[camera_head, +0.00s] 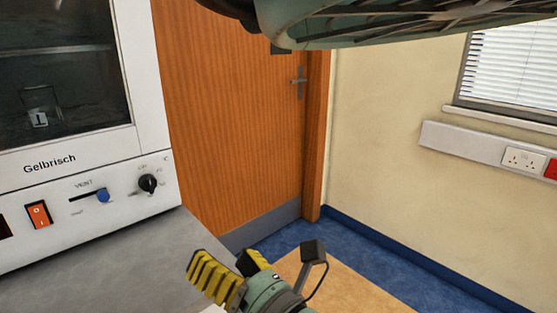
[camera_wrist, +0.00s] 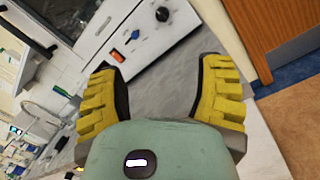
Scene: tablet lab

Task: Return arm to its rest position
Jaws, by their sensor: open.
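My gripper (camera_head: 232,268) is at the bottom middle of the head view, just off the right end of the grey worktop. Its yellow ribbed fingers are apart in the wrist view (camera_wrist: 158,92), and nothing is between them. The wrist view looks past the fingers at the worktop and the oven front. My arm also shows as a green part across the top of the head view.
A Gelbrisch oven (camera_head: 75,190) stands on the grey worktop (camera_head: 130,270) at left, a labelled vessel (camera_head: 39,118) behind its glass. A wooden door (camera_head: 235,110) is behind. Blurred glassware (camera_wrist: 60,92) shows in the wrist view.

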